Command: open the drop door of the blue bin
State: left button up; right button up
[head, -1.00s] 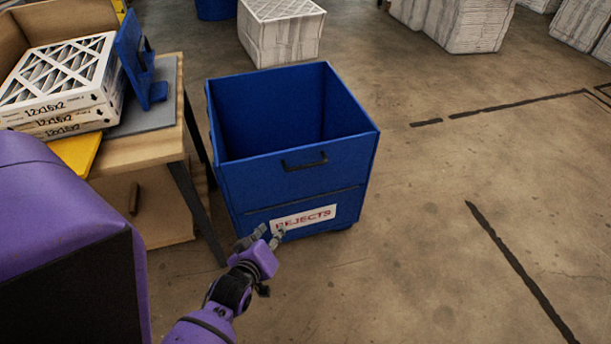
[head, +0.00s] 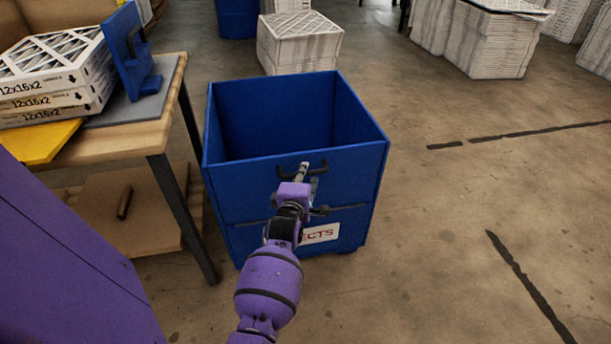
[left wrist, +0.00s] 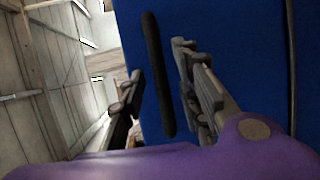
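The blue bin (head: 222,185) stands on the floor with its open top facing up. Its front drop door (head: 355,180) is upright and closed, with a seam below it and a partly covered "REJECTS" label (head: 320,233) under the seam. My left gripper (head: 304,172) is at the door's black handle, covering much of it. In the left wrist view the handle (left wrist: 157,80) lies between the two separated fingers (left wrist: 158,72), with a gap visible on both sides. The left gripper is open. My right gripper is not in view.
A wooden workbench (head: 165,100) with stacked filters (head: 55,75) and a blue stand (head: 135,55) is close to the bin's left. A white filter stack (head: 300,45) stands behind. Floor to the right is clear.

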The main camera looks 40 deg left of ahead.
pick_arm(q)
jog(key=shift+x, duration=0.75)
jog(key=c, duration=0.7)
grip_shut()
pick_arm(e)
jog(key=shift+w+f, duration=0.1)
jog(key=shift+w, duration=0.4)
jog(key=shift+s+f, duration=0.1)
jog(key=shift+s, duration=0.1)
